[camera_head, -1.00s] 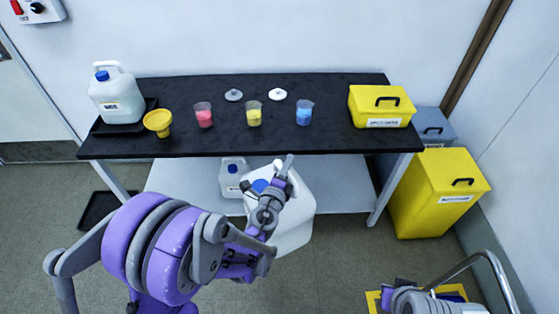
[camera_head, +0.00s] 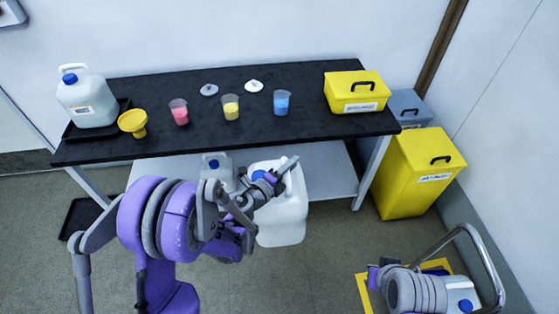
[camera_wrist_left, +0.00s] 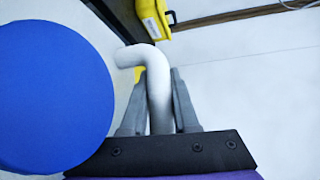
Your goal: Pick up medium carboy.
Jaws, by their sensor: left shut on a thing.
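A large white carboy (camera_head: 283,218) with a blue cap hangs nearly upright in front of the bench's lower shelf. My left gripper (camera_head: 272,181) is shut on its handle. In the left wrist view the white handle (camera_wrist_left: 158,65) sits between the two grey fingers of the gripper (camera_wrist_left: 158,85), with the large blue cap (camera_wrist_left: 50,97) to the left. A smaller white carboy (camera_head: 215,170) with a blue cap stands on the lower shelf behind. Another white carboy (camera_head: 88,98) stands on the bench top. My right arm shows at the bottom right; its fingers are unclear.
The black bench (camera_head: 225,125) holds a yellow funnel (camera_head: 133,123), several coloured beakers and a yellow box (camera_head: 356,92). A yellow bin (camera_head: 420,175) stands right of it. A cart (camera_head: 365,288) with a metal rail is at the bottom right. Open floor lies between.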

